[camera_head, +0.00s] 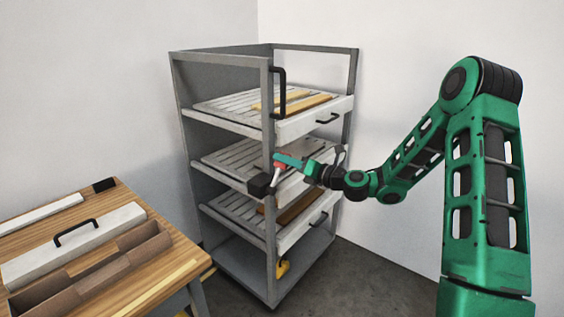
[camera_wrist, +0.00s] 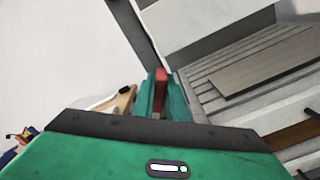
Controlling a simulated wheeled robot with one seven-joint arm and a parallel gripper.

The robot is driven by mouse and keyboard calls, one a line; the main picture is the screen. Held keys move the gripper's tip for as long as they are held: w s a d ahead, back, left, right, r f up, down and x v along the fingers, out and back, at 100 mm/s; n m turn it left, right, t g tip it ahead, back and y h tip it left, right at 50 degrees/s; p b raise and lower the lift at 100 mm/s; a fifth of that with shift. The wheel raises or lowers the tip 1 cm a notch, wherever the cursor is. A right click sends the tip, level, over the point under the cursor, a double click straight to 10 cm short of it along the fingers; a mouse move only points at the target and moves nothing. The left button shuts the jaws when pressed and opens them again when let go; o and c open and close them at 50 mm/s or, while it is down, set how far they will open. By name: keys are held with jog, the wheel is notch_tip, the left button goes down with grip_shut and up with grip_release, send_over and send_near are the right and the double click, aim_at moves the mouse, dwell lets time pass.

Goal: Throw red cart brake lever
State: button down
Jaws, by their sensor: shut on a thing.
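The red cart brake lever (camera_head: 279,167) is on the front post of the grey cart, beside a black block (camera_head: 261,185). It also shows as a short red bar (camera_wrist: 161,88) in the wrist view. My green gripper (camera_head: 284,162) reaches in from the right at the cart's middle height. In the wrist view my gripper's fingers (camera_wrist: 161,98) are on both sides of the red lever, shut on it. The gripper hides part of the lever and its lower end.
The grey cart frame (camera_head: 180,110) holds slatted trays with wooden strips and black handles. A black vertical handle (camera_head: 281,92) is on the post above. A yellow part (camera_head: 283,268) sits low. A wooden table (camera_head: 185,262) stands at left.

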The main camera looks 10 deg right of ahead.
jog(key=c, duration=1.8)
grip_release()
jog(key=shift+f, duration=0.1)
jog(key=shift+o, duration=0.2)
jog(key=shift+d, duration=0.1)
jog(key=v, duration=1)
jog(key=shift+s+d, duration=0.2)
jog(key=shift+s, duration=0.05)
